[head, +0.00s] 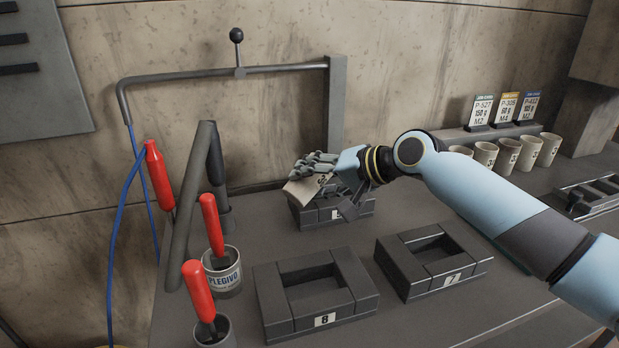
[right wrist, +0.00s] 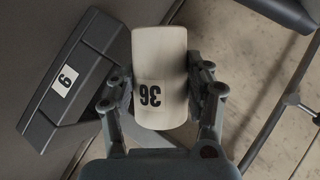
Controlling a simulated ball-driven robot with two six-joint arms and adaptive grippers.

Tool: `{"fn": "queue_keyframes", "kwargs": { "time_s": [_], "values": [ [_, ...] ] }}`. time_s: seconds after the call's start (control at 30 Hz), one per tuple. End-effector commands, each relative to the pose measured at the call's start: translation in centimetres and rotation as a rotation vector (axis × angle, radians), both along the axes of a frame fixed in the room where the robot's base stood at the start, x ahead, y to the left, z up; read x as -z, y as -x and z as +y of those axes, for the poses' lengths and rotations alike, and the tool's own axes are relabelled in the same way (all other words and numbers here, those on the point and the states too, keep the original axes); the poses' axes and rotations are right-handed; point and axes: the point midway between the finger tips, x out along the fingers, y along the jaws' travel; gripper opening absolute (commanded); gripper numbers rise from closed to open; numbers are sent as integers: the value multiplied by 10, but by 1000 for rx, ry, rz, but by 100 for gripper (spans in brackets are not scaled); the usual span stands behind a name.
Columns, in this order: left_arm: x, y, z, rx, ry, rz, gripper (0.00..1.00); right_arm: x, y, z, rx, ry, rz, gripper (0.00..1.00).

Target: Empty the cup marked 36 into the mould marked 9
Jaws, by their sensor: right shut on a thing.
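The cup marked 36 (right wrist: 160,70) is pale beige, and its black number shows upside down in the right wrist view. In the head view the cup (head: 302,191) is tipped well over, above the mould marked 9 (head: 312,219). The mould is a dark block frame; its label 9 is clear in the right wrist view (right wrist: 65,80) and partly covered in the head view. My right gripper (head: 318,172) is shut around the cup's sides. The cup's mouth and contents and the mould's cavity are hidden. My left gripper is not in view.
Moulds marked 8 (head: 318,309) and 7 (head: 437,265) stand in front on the bench. Red-handled tools (head: 212,225) and a labelled pot (head: 224,281) stand at left. Several cups (head: 507,154) line the back right below three cards (head: 504,111). A pipe runs behind.

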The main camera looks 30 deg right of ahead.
Motion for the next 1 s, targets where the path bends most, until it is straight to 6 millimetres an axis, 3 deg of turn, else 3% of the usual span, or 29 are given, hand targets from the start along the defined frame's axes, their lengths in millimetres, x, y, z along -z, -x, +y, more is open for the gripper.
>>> {"fn": "queue_keyframes", "kwargs": {
  "time_s": [0.03, 0.5, 1.0],
  "values": [
    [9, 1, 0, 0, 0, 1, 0, 8, -1, -4, 2, -50, 15, 15],
    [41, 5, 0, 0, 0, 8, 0, -6, -5, -19, 1, -589, 155, 15],
    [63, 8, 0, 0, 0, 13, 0, -22, -9, -34, 0, -940, 245, 15]
  ]
}}
